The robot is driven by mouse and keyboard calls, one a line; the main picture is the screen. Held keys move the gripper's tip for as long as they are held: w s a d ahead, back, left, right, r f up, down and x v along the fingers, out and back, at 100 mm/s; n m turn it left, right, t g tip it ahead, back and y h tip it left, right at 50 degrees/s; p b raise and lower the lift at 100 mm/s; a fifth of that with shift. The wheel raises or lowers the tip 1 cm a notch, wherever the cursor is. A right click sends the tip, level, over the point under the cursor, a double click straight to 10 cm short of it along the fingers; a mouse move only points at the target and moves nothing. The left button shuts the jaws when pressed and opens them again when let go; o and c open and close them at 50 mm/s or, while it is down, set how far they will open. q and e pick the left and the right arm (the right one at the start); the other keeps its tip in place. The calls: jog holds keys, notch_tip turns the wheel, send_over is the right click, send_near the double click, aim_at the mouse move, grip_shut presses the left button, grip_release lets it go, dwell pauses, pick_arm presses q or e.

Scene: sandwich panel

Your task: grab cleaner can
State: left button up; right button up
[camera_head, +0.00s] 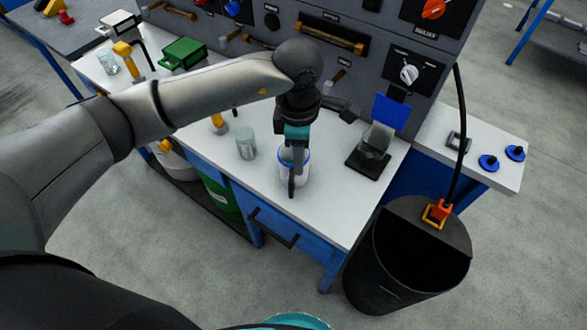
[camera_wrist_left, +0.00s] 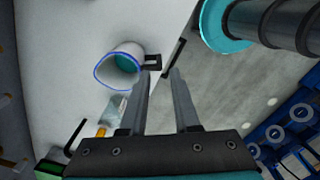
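A white can-like vessel with a blue rim, teal inside and a dark side handle stands on the white bench top; it shows in the head view (camera_head: 289,157) and the left wrist view (camera_wrist_left: 121,64). I cannot tell for sure that it is the cleaner can. A smaller grey-teal container (camera_head: 246,143) stands to its left. My left gripper (camera_head: 293,190) points down at the blue-rimmed vessel and partly hides it. In the left wrist view its fingers (camera_wrist_left: 161,75) are apart with nothing between them; the handle shows by the left fingertip. My right gripper is not in view.
A black stand with a blue plate (camera_head: 368,164) is right of the vessel. A black bin (camera_head: 372,270) stands on the floor by the bench's right end. The control panel (camera_head: 350,62) rises behind. A green box (camera_head: 183,53) sits further left.

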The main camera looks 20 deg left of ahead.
pick_arm(q)
jog(key=b, duration=0.1)
send_near(287, 177)
jog(key=s+d+f, duration=0.2)
jog(key=f, duration=0.1)
jog(key=s+d+f, duration=0.1)
jog(key=f, duration=0.1)
jog(key=shift+s+d+f, duration=0.2)
jog(key=shift+s, duration=0.05)
jog(key=f, duration=0.3)
jog(key=f+b, duration=0.1)
jog(key=f, duration=0.1)
jog(key=shift+a+f, duration=0.1)
jog(key=shift+a, duration=0.2)
grip_shut()
dwell(0.6)
